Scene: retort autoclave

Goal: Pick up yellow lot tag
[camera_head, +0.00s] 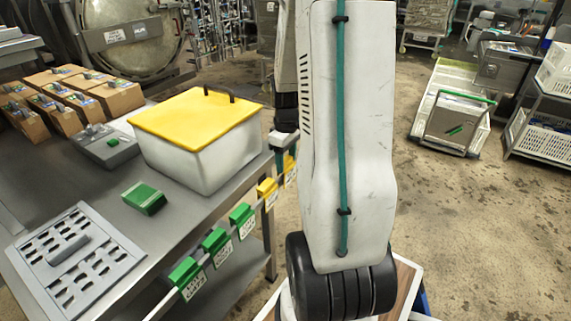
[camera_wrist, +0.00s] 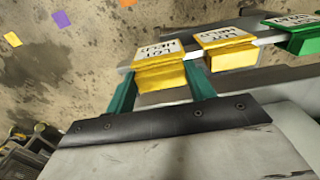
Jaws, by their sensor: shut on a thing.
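A yellow lot tag (camera_wrist: 160,73) with a white label reading "LOT HELD" hangs at the end of the rail in the wrist view. My gripper (camera_wrist: 160,86) has its teal fingers on either side of this tag and is shut on it. The tag still appears to be at the rail. A second yellow tag (camera_wrist: 228,53) sits beside it on the rail, to the right. In the head view the held tag (camera_head: 290,172) is partly hidden by my gripper, and the second yellow tag (camera_head: 266,189) is just left of it.
Several green tags (camera_head: 240,218) line the same rail along the table edge. On the steel table (camera_head: 185,200) stand a white box with a yellow lid (camera_head: 200,115), a green block (camera_head: 144,198), a slotted grey tray (camera_head: 108,236) and brown cartons (camera_head: 115,97).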

